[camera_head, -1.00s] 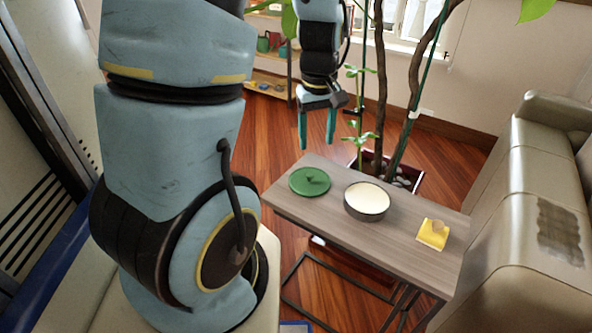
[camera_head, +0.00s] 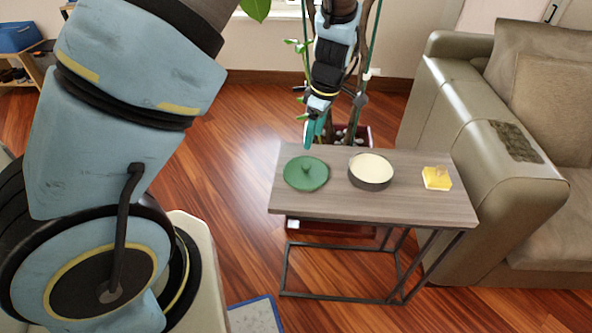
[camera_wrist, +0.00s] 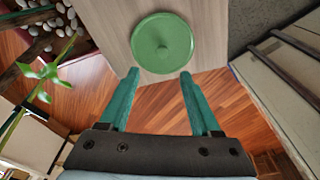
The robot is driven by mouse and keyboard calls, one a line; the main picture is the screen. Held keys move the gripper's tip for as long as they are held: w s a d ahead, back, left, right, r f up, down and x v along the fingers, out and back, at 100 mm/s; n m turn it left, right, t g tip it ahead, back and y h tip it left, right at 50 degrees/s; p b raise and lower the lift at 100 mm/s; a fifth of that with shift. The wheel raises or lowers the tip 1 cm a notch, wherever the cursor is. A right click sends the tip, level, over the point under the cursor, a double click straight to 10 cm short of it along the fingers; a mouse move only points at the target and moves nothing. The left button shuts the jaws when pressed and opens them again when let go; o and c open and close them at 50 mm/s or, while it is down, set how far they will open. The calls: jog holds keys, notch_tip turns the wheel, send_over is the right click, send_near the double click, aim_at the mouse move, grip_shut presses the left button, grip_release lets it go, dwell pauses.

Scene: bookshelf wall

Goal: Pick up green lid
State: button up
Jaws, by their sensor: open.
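The green lid (camera_head: 306,173) is round with a small knob in its middle and lies flat at the left end of the side table (camera_head: 420,208). It also shows in the wrist view (camera_wrist: 162,43), beyond my fingertips. My gripper (camera_head: 309,143) is above the table's far left edge, near the lid and apart from it. In the wrist view my gripper (camera_wrist: 158,74) has its two teal fingers spread with nothing between them.
A round pan (camera_head: 371,171) with a pale top stands right of the lid. A yellow block (camera_head: 436,178) lies farther right. A sofa (camera_head: 490,150) borders the table's right side. A potted plant (camera_wrist: 42,80) stands behind the table.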

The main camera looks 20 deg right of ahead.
send_over(306, 165)
jog(key=f, duration=0.3)
jog(key=d+f, duration=0.1)
jog(key=f, duration=0.1)
jog(key=shift+s+p, duration=0.25)
jog(key=shift+p, duration=0.05)
jog(key=shift+w+a+f+p, duration=0.15)
jog(key=shift+f+p, duration=0.1)
jog(key=shift+f, duration=0.65)
jog(key=shift+s+a+f+p, duration=0.15)
jog(key=shift+f+p, duration=0.1)
jog(key=shift+f, duration=0.6)
jog(key=shift+w+a+f+p, duration=0.15)
jog(key=shift+f+p, duration=0.1)
jog(key=shift+f, duration=0.65)
jog(key=shift+c, duration=0.2)
grip_shut()
